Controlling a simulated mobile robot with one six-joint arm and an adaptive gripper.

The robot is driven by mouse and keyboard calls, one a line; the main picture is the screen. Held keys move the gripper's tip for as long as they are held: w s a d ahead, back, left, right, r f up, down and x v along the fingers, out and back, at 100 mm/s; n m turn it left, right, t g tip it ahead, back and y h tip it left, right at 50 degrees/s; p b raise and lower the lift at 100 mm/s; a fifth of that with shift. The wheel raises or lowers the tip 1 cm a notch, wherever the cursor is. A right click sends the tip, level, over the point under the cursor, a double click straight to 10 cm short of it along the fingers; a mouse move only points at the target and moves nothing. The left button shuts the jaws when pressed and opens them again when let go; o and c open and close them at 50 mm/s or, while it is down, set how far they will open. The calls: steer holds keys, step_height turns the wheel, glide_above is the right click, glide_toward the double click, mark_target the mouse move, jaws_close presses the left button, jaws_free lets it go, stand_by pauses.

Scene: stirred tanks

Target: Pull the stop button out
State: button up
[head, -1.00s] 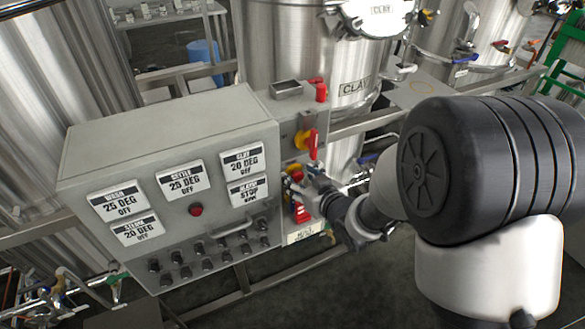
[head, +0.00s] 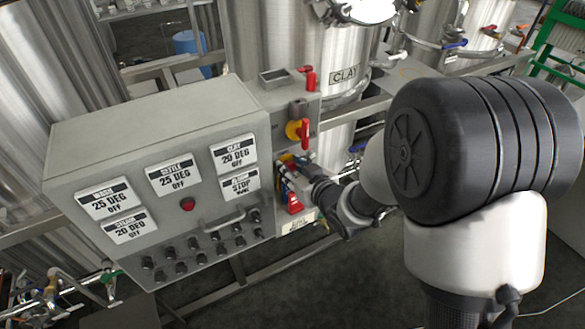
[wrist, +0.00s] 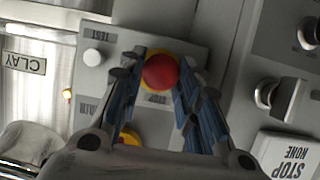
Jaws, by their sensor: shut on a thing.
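The red, round stop button (wrist: 160,72) sits on a grey switch plate in the wrist view. My gripper (wrist: 162,62) has one blue-padded finger on each side of the button and is shut on it. The button still sits at the plate; how far out it stands cannot be told. In the head view my gripper (head: 297,168) reaches the narrow panel at the right end of the grey control box and hides the button.
A red-handled rotary switch (head: 303,131) is just above my gripper, and a red part (head: 294,203) is just below. The grey control box (head: 150,130) with labels and several knobs stands to the left. A white button (wrist: 93,57) is beside the stop button.

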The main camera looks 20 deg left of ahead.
jaws_close()
steer(key=shift+s+d+b, duration=0.3)
steer(key=shift+d+b, duration=0.1)
steer(key=o, duration=0.9)
jaws_free()
steer(key=v, duration=0.7)
steer(key=shift+s+d, duration=0.2)
steer(key=shift+r, duration=0.15)
